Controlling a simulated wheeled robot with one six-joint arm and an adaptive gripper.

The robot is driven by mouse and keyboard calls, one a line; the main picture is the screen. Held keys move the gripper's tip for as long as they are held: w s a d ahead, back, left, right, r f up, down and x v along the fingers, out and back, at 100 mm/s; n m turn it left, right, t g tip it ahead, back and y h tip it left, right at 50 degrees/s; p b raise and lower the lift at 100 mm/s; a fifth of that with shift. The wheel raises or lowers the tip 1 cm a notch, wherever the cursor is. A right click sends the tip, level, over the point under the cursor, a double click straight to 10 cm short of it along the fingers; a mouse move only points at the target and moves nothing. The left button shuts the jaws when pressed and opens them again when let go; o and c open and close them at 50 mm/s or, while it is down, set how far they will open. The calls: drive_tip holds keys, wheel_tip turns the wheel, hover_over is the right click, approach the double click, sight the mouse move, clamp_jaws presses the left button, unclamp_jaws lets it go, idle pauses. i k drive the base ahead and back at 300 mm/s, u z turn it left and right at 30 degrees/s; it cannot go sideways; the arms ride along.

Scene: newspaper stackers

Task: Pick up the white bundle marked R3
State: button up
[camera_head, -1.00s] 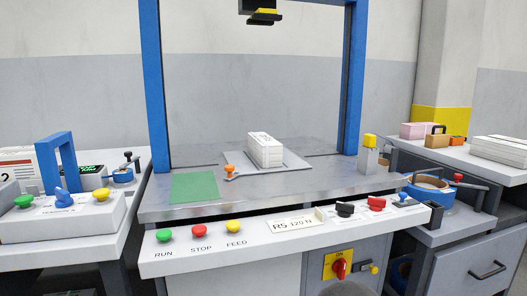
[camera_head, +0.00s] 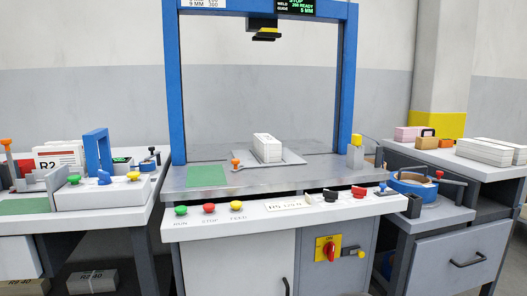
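A white bundle (camera_head: 267,148) sits on a grey plate (camera_head: 245,163) in the middle of the steel worktop, inside a blue arch frame (camera_head: 174,90). Any mark on it is too small to read, so I cannot tell whether it is R3. White stacks (camera_head: 490,150) lie on the right-hand bench. Wrapped bundles with small labels (camera_head: 95,281) sit low under the left bench; their marks are not clearly legible. A stack marked R2 (camera_head: 58,157) stands on the left bench. My gripper is not in view.
A front panel carries green, red and yellow buttons (camera_head: 209,208) and several knobs. A green pad (camera_head: 206,175) lies left of the plate. A blue tape roll (camera_head: 418,186) is at the right. A dark head (camera_head: 264,33) hangs above the bundle. Benches flank the machine.

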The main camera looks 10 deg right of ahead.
sight(269, 150)
drive_tip(key=u, duration=1.25)
drive_tip(key=i, duration=0.8)
drive_tip(key=z, duration=1.8)
